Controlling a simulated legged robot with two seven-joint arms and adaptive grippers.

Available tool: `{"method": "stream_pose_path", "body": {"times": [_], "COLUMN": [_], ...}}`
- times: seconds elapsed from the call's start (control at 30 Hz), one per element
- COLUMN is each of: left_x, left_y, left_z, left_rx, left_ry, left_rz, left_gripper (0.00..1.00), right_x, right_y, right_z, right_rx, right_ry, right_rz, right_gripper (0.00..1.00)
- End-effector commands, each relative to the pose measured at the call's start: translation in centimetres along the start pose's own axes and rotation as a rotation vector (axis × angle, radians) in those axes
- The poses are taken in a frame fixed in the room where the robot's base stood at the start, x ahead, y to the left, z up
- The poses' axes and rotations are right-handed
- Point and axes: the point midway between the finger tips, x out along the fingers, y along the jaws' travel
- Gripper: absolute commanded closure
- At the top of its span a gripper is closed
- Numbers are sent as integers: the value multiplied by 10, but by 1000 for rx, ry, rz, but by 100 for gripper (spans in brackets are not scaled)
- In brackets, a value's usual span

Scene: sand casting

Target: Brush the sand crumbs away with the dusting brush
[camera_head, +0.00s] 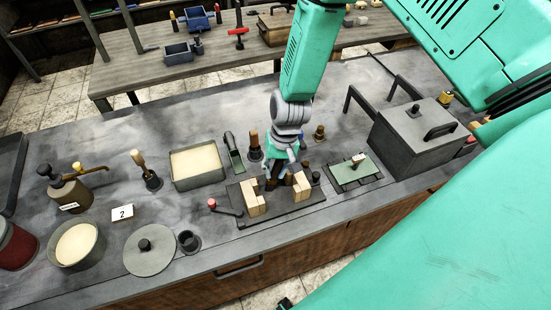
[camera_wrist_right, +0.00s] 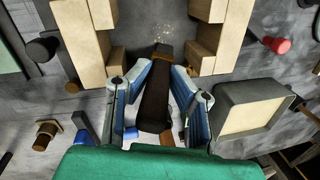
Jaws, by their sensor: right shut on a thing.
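My right gripper (camera_head: 274,180) is over the dark board (camera_head: 283,213), between two stepped wooden blocks (camera_head: 253,198) (camera_head: 300,186). In the right wrist view its two blue-grey fingers (camera_wrist_right: 160,88) are shut on the dusting brush (camera_wrist_right: 155,108), a dark piece with an orange-brown band. The brush's far end points into the gap between the wooden blocks (camera_wrist_right: 88,40) (camera_wrist_right: 215,35). Small pale sand crumbs (camera_wrist_right: 182,40) lie on the dark surface just beyond that end. Contact between brush and surface cannot be told. My left gripper is not in view.
A sand-filled tray (camera_head: 196,165) stands left of the board, and a red-knobbed tool (camera_head: 222,207) lies close by. A green plate (camera_head: 356,172) and a large grey lidded box (camera_head: 415,138) are to the right. A round lid (camera_head: 148,252) and sand pan (camera_head: 76,245) are at left.

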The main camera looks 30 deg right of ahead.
Motion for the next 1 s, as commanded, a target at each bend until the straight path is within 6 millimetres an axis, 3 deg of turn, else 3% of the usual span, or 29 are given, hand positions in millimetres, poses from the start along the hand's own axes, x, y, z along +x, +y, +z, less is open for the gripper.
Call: {"method": "stream_pose_path", "body": {"times": [1.0], "left_x": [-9], "left_y": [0], "left_z": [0], "left_rx": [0], "left_ry": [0], "left_rz": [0], "left_gripper": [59], "right_x": [0], "right_y": [5], "right_z": [21], "right_rx": [0], "right_ry": [0], "right_rz": [0], "right_gripper": [100]}}
